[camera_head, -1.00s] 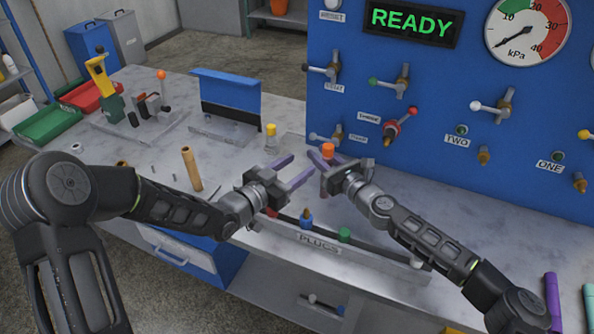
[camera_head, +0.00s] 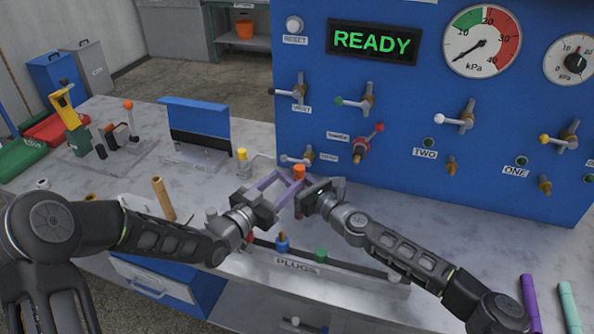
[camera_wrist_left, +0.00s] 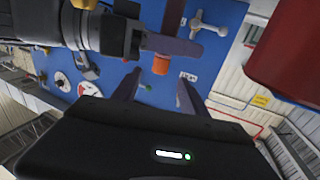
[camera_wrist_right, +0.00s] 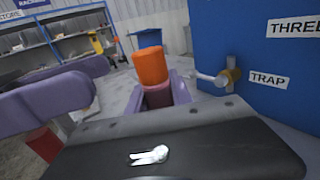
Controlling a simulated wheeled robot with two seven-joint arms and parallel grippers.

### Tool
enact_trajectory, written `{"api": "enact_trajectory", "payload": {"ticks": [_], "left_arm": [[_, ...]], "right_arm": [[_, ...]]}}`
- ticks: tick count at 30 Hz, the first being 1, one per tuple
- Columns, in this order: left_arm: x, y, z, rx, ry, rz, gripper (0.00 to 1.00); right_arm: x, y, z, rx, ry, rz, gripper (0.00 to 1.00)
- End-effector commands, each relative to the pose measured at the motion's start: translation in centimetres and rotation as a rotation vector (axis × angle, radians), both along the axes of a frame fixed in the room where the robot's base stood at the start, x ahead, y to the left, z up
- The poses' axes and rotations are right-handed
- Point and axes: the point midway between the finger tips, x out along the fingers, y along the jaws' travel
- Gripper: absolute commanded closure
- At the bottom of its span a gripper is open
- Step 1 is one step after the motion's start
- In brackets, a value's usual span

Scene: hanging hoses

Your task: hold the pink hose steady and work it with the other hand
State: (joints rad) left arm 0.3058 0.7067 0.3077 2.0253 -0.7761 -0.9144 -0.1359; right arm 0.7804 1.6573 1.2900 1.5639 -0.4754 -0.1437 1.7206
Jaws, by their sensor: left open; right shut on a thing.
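No long pink hose shows clearly. A short dusky pink cylinder (camera_wrist_right: 158,96) with an orange top (camera_wrist_right: 150,66) stands upright between the jaws of my right gripper (camera_head: 302,186), which is shut on it. In the left wrist view the orange top (camera_wrist_left: 160,65) lies beyond the gap between those fingers.
The plug rack (camera_head: 297,266) holds blue and green plugs below the grippers. A blue panel (camera_head: 400,125) with valves stands behind. A purple hose (camera_head: 529,303) and a teal hose (camera_head: 569,308) show at lower right. A tan cylinder (camera_head: 163,198) stands on the bench at left.

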Motion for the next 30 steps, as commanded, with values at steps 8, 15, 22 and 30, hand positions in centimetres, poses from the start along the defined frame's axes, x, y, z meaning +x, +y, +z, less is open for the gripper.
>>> {"api": "enact_trajectory", "payload": {"ticks": [8,15,22,30], "left_arm": [[4.1,-3.1,0.0,-0.001,0.000,-0.001,0.49],[5.8,-4.3,0.0,0.000,0.000,0.000,0.49],[6.0,-4.3,0.0,0.000,0.000,0.000,0.49],[6.0,-4.3,0.0,0.000,0.000,0.000,0.65]], "right_arm": [[0.0,0.0,0.0,0.000,0.000,0.000,1.00],[0.0,0.0,0.0,0.000,0.000,0.000,1.00],[0.0,0.0,0.0,0.000,0.000,0.000,1.00],[0.0,0.0,0.0,0.000,0.000,0.000,1.00]]}}
